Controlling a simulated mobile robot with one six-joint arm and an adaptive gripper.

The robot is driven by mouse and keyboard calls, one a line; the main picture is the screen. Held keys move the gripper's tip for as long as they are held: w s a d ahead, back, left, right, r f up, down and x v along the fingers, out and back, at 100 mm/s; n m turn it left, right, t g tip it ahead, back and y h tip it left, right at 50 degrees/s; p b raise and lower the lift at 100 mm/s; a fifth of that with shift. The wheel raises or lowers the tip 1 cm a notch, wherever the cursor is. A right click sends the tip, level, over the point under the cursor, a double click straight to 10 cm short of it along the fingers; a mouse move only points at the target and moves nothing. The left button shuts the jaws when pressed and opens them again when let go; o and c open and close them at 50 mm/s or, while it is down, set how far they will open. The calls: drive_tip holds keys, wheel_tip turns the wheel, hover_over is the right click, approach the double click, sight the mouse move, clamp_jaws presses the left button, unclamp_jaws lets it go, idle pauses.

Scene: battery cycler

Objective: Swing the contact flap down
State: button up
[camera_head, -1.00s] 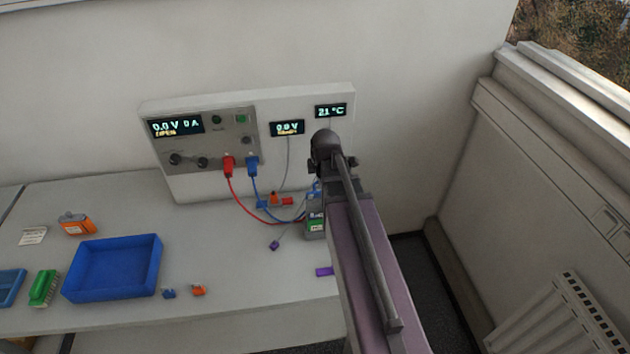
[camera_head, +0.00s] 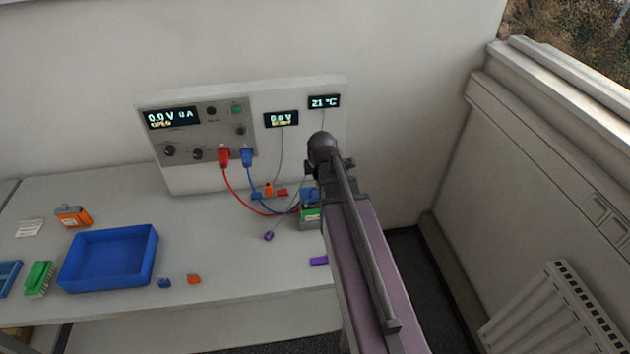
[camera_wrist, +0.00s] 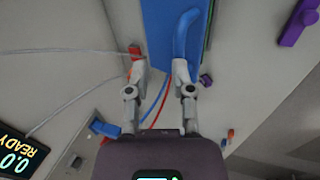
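The battery holder (camera_head: 311,211), with a green front and a blue part on top, stands at the back right of the bench, partly hidden by my arm. In the wrist view a broad blue panel (camera_wrist: 158,30) fills the top middle, with a lighter blue curved piece (camera_wrist: 186,35) on it. I cannot tell surely which of these is the contact flap, or its angle. My gripper (camera_wrist: 159,68) is open, its fingers apart at the panel's near edge. The right fingertip is close to the curved piece; contact is unclear. The head view hides the fingers behind my arm.
The cycler panel (camera_head: 205,130) stands behind, with red (camera_head: 224,157) and blue (camera_head: 247,157) plugs and cables. A purple block (camera_head: 318,261) and small purple clip (camera_head: 268,236) lie near the holder. A blue tray (camera_head: 108,258) is at left.

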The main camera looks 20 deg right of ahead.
drive_tip(key=shift+s+a, duration=0.1)
clamp_jaws()
drive_tip(key=shift+s+a+f+m, duration=0.2)
drive_tip(key=shift+s+a+m, duration=0.25)
drive_tip(key=shift+a+m, duration=0.2)
drive_tip(key=s+a+f+m+g+b, duration=0.3)
drive_tip(key=s+a+m, duration=0.7)
drive_tip(key=a+m, duration=0.3)
drive_tip(key=shift+s+f+g+y, duration=0.25)
drive_tip(key=shift+f+g+y, duration=0.15)
drive_tip(key=shift+m, duration=0.25)
